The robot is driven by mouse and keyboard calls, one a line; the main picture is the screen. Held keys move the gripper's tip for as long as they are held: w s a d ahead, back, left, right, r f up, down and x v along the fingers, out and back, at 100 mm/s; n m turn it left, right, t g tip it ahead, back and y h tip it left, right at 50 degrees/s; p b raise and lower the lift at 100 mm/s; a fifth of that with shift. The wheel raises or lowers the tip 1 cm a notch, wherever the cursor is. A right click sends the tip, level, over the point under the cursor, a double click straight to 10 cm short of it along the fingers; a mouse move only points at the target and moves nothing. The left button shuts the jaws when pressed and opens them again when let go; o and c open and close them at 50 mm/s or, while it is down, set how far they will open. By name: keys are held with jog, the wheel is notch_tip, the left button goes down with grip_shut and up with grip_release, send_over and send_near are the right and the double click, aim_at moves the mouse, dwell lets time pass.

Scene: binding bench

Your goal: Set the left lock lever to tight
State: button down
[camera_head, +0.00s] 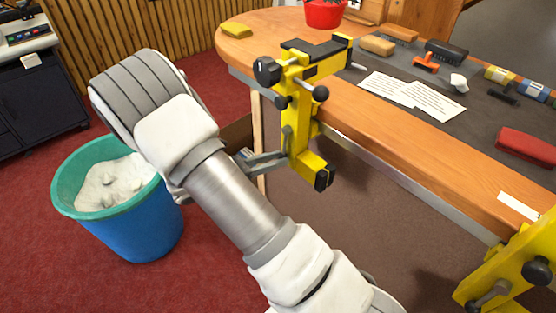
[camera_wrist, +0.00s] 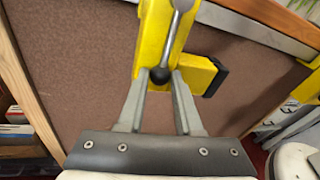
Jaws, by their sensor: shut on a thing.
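A yellow clamp (camera_head: 306,130) with black end pads is fixed at the left part of the wooden bench edge; its yellow body also fills the top of the wrist view (camera_wrist: 152,38). The left lock lever (camera_wrist: 177,35) is a silver rod ending in a black ball knob (camera_wrist: 160,75). The rod runs up from the knob in the wrist view. My gripper (camera_head: 285,161) reaches the clamp's lower part from the left. In the wrist view its fingertips (camera_wrist: 161,78) are shut on the lever's knob. The knob is hidden in the head view.
A second yellow clamp (camera_head: 512,262) stands at the lower right. The bench top (camera_head: 345,90) holds papers (camera_head: 412,95), a red block (camera_head: 527,147) and small tools. A blue bin (camera_head: 135,235) with a green rim stands on the floor left of my arm.

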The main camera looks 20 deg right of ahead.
jog(key=c, duration=0.6)
grip_release()
jog(key=shift+a, duration=0.15)
jog(key=a, duration=0.5)
jog(key=s+a+r+p, duration=0.1)
jog(key=a, duration=0.5)
jog(key=s+a+r+p, duration=0.1)
jog(key=a, duration=0.5)
jog(key=shift+s, duration=0.1)
